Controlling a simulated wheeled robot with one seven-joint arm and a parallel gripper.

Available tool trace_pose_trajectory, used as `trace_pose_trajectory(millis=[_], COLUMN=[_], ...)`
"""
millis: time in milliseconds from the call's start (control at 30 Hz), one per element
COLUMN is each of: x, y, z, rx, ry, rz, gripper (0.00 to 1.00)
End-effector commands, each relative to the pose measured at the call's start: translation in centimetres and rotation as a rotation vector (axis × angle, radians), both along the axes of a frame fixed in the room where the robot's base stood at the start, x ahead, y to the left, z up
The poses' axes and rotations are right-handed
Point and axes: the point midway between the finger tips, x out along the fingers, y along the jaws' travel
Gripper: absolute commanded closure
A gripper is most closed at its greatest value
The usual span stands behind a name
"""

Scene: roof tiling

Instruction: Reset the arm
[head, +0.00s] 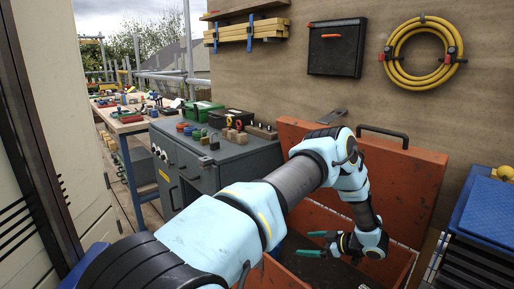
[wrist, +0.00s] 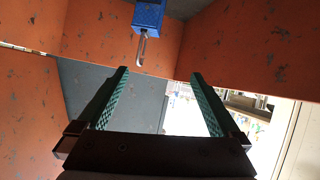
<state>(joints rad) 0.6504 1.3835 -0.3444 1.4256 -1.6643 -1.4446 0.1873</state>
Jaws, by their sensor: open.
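My arm reaches forward in the head view and bends down at its far end. My gripper (head: 312,243) is inside or just over an open orange-red metal box (head: 400,185) with chipped paint. In the wrist view my gripper (wrist: 158,78) is open, with its two green-padded fingers wide apart and nothing between them. A blue padlock (wrist: 149,14) with a metal shackle shows just beyond the fingertips, against the orange box wall (wrist: 100,35). The padlock appears apart from the fingers.
A grey cabinet (head: 215,165) with small items on top stands left of the box. A blue lidded crate (head: 488,212) stands at the right. A yellow hose (head: 397,72) and a black case (head: 337,60) hang on the wall. A workbench (head: 125,122) stands farther back.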

Motion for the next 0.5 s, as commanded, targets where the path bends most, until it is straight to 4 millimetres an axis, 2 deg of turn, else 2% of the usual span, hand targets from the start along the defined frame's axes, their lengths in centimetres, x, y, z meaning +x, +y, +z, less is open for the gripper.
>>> trace_pose_trajectory(millis=[267, 400, 500], x=[6.7, 10.3, 11.7], y=[-0.7, -0.7, 0.0], z=[4.2, 8.0, 11.0], rx=[-0.157, -0.251, -0.307], ry=[-0.046, -0.049, -0.019], rz=[-0.210, -0.389, -0.539], gripper=[0.00, 0.00, 0.00])
